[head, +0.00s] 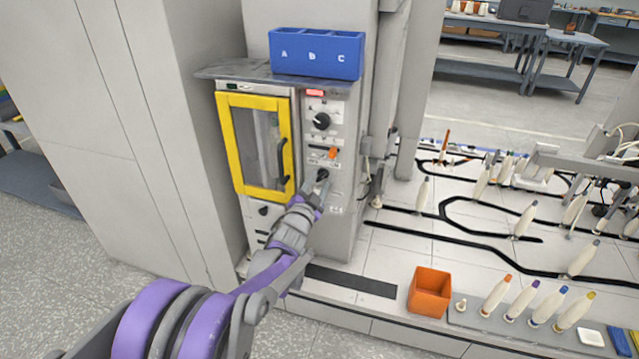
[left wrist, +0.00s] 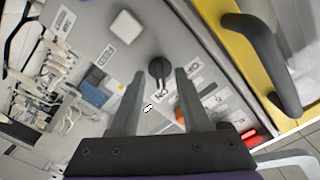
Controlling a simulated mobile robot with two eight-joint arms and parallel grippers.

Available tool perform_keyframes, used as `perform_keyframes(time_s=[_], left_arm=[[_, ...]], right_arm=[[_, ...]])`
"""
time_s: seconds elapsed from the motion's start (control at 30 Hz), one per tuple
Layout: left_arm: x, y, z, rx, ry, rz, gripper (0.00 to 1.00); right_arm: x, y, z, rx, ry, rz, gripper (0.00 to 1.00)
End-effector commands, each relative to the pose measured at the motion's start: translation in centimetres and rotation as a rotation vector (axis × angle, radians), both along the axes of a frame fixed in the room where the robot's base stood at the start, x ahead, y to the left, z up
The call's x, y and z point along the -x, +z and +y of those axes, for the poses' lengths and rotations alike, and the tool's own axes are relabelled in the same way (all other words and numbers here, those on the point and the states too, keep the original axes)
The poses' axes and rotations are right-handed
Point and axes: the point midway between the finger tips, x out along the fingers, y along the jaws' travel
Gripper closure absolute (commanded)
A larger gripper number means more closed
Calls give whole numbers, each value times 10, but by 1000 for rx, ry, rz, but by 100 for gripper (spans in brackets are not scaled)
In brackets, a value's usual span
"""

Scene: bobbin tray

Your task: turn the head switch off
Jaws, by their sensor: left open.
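A small black rotary switch (head: 322,174) sits low on the grey panel, under an orange lever (head: 333,153). I take it to be the head switch; its label is too small to read. In the left wrist view the black switch (left wrist: 159,67) lies between the two fingertips of my left gripper (left wrist: 161,76). The fingers are apart, one on each side of it; I cannot tell whether they touch it. In the head view my left gripper (head: 323,187) is at the panel and partly covers the switch's lower side. My right gripper is out of view.
A larger black knob (head: 321,121) and a red light (head: 315,93) are higher on the panel. A yellow-framed door (head: 237,142) with a black handle is left of it. A blue bin (head: 316,62) stands on the shelf. An orange box (head: 429,291) and bobbins are at lower right.

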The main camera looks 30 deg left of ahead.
Motion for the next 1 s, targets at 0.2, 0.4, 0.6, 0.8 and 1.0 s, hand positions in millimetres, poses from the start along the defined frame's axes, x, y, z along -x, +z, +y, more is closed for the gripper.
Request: perform_keyframes(time_s=[0.2,0.4,0.6,0.8,1.0], left_arm=[[-9,0,2,1,0,0,54],[-9,0,2,1,0,0,56],[-9,0,2,0,0,0,92],[-9,0,2,0,0,0,100],[-8,0,2,4,0,-1,100]], right_arm=[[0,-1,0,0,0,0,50],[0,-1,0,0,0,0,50],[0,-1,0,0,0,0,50],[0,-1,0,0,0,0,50],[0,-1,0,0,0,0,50]])
